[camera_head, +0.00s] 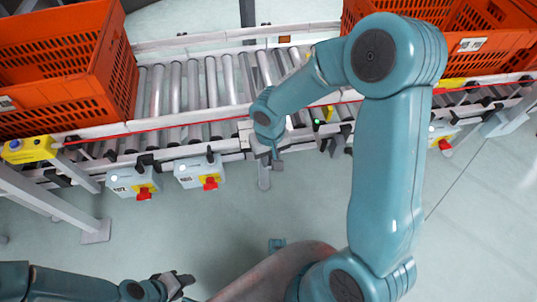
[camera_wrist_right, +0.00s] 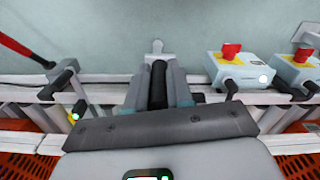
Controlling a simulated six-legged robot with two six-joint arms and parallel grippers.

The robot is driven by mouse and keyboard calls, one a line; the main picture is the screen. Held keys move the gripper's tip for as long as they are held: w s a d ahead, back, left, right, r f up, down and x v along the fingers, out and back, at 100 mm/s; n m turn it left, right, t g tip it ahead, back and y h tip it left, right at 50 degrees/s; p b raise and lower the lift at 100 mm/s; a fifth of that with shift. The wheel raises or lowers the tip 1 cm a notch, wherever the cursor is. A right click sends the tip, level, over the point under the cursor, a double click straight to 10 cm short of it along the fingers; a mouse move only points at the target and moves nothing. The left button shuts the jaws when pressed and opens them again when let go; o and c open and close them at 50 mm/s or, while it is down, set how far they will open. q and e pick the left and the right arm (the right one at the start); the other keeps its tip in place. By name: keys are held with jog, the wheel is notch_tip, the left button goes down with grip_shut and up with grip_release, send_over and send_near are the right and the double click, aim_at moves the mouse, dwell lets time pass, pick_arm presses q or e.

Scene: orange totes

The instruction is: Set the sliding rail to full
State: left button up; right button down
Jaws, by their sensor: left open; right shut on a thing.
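The conveyor's metal side rail (camera_head: 90,132) runs across the head view, with a red cord along it. My right gripper (camera_head: 277,158) is at the front edge of this rail, between the grey control boxes and a green light. In the right wrist view, its two fingers (camera_wrist_right: 158,92) are shut on a dark upright bar (camera_wrist_right: 158,82), with a pale grey tab (camera_wrist_right: 157,47) beyond it. I cannot tell whether this bar is part of a sliding rail. My left gripper (camera_head: 180,284) is open and empty at the lower left, above the floor and apart from the conveyor.
Orange totes stand on the rollers (camera_head: 190,85) at left (camera_head: 68,65) and right (camera_head: 490,50). Two grey boxes with red buttons (camera_head: 133,180) (camera_head: 203,170) hang from the front rail. A yellow device (camera_head: 28,150) is at far left. The floor in front is clear.

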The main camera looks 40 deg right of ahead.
jog(key=shift+s+a, duration=0.15)
jog(key=shift+s, duration=0.2)
jog(key=c, duration=1.2)
grip_release()
jog(key=shift+c, duration=0.2)
jog(key=shift+o, duration=1.1)
jog(key=shift+w, duration=0.2)
notch_tip(320, 180, up, 16)
jog(key=p, duration=0.5)
jog(key=shift+r, duration=0.15)
